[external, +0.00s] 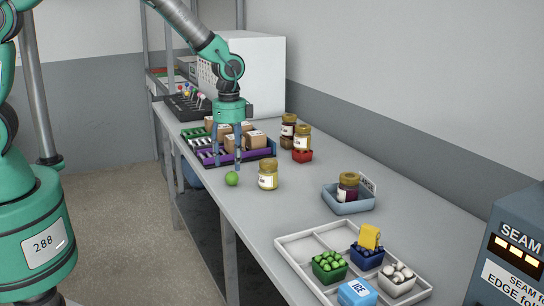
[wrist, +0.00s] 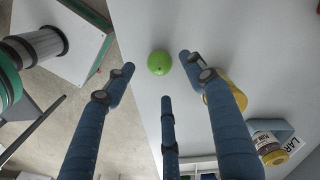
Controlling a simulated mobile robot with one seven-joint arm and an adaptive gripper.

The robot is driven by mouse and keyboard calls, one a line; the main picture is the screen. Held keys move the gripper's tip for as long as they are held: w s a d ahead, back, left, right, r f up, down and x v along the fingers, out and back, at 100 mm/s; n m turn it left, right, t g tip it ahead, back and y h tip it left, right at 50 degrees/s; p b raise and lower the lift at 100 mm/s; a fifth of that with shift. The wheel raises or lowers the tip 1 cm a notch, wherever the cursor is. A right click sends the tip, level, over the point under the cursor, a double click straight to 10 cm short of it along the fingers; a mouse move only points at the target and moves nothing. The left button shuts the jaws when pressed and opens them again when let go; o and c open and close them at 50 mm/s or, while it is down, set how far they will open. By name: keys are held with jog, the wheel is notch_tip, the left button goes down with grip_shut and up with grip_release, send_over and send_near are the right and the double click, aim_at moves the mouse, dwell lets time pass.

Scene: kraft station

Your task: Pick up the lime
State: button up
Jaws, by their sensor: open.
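The lime (external: 232,179) is a small bright green ball on the grey table near its left edge, in front of the tray of boxes. It also shows in the wrist view (wrist: 160,62), just beyond and between the fingertips. My gripper (external: 228,160) points down above the table, a little behind the lime in the external view. Its blue fingers (wrist: 157,80) are spread open and empty in the wrist view. No finger visibly touches the lime.
A divided tray with cardboard boxes (external: 255,140) lies behind. A blue bin with a jar (external: 347,204) and a grey compartment tray (external: 292,243) are further forward. The table's left edge is near the lime.

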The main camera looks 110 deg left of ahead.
aim_at(232, 173)
jog(key=shift+f, duration=0.15)
jog(key=shift+f+b, duration=0.5)
jog(key=shift+f, duration=2)
jog(key=c, duration=1.2)
jog(key=shift+r, duration=0.15)
jog(key=shift+r, duration=0.55)
notch_tip(232, 173, up, 2)
jog(key=shift+r+p, duration=0.15)
jog(key=shift+p, duration=0.25)
jog(key=s+d+r+p, duration=0.1)
jog(key=s+d, duration=1)
jog(key=shift+s+r, duration=0.2)
jog(key=shift+s, duration=0.15)
